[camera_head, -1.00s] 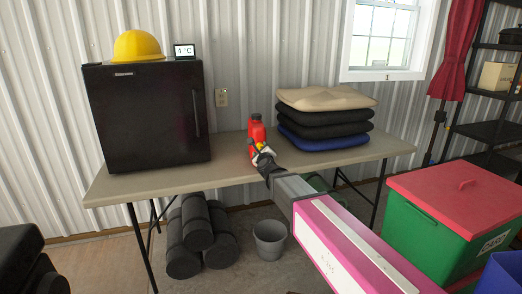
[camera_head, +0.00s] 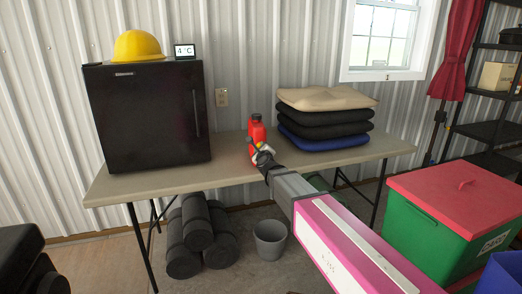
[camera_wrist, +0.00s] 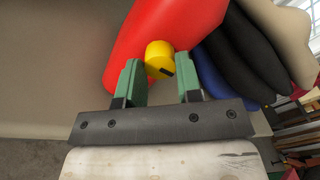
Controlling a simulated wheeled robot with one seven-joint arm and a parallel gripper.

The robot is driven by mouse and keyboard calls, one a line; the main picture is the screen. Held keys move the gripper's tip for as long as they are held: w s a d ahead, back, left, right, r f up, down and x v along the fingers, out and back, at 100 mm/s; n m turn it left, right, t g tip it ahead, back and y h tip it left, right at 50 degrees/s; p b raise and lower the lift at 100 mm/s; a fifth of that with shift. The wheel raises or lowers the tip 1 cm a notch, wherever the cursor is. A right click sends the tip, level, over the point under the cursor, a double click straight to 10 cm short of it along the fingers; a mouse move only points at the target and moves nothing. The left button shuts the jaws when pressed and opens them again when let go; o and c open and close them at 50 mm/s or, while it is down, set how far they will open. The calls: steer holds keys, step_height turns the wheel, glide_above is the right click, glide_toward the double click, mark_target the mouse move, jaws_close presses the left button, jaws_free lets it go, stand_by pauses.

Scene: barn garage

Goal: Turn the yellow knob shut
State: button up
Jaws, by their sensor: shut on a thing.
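The yellow knob (camera_wrist: 159,58) sits on the side of a red bottle-like container (camera_wrist: 170,22) in the wrist view. The knob has a dark mark on its face. My gripper (camera_wrist: 160,72) has its green fingers on either side of the knob and is shut on it. In the head view the red container (camera_head: 257,130) stands upright on the table, and my gripper (camera_head: 262,150) is at its front. The knob is largely hidden by my gripper there.
The table (camera_head: 140,185) holds a black mini fridge (camera_head: 145,120) at left and stacked folded cushions (camera_head: 325,120) just right of the container. A yellow hard hat (camera_head: 138,46) is on the fridge. A grey bucket (camera_head: 270,240) and a green bin with red lid (camera_head: 430,225) stand below.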

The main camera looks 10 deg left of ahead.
steer(key=shift+n, duration=8.7)
steer(key=o, duration=0.9)
steer(key=shift+o, duration=0.2)
